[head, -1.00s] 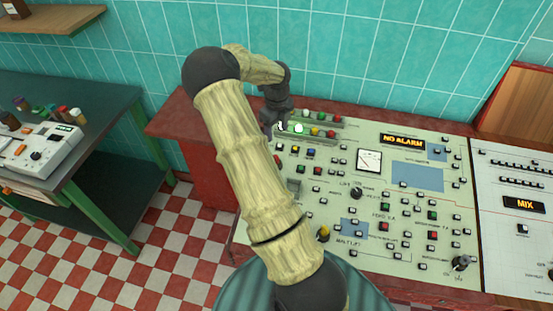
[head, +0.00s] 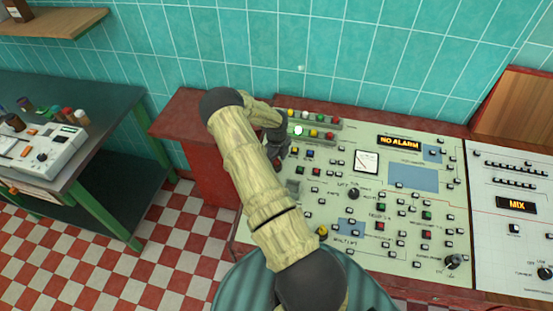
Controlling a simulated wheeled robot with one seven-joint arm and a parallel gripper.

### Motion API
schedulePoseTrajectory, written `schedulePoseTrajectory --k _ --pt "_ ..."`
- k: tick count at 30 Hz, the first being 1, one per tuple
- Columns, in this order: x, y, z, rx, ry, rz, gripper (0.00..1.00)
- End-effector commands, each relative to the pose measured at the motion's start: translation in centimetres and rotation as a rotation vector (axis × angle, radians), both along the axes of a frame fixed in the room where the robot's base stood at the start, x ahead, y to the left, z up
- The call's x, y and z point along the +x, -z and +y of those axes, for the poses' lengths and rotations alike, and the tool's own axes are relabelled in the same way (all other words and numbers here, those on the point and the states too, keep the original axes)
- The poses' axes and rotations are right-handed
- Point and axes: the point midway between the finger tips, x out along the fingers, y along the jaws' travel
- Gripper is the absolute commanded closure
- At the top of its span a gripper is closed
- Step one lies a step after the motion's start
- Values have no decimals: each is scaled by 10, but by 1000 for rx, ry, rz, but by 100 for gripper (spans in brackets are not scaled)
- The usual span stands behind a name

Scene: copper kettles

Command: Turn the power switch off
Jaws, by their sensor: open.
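The pale green control panel (head: 335,261) carries several buttons, knobs and lights. I cannot make out which control is the power switch; small labels are unreadable. My gripper (head: 282,158) is open, pointing down at the panel's upper left, close above the small buttons there. It is small and partly hidden by my arm, and I cannot tell whether it touches anything.
A "NO ALARM" display (head: 399,143), a white dial gauge (head: 366,161) and rows of coloured lights (head: 312,133) are on the panel. A white "MIX" panel (head: 510,254) adjoins at right. A dark table (head: 103,112) stands left. A tiled wall (head: 330,60) rises behind.

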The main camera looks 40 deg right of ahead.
Motion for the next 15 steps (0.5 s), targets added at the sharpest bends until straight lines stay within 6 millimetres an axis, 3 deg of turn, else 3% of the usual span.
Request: schedulePoseTrajectory --k 10,11,15 --pt "0 6 0 0 1 -1 42" --pt "0 6 0 0 1 -1 44" --pt "0 6 0 0 1 -1 72"
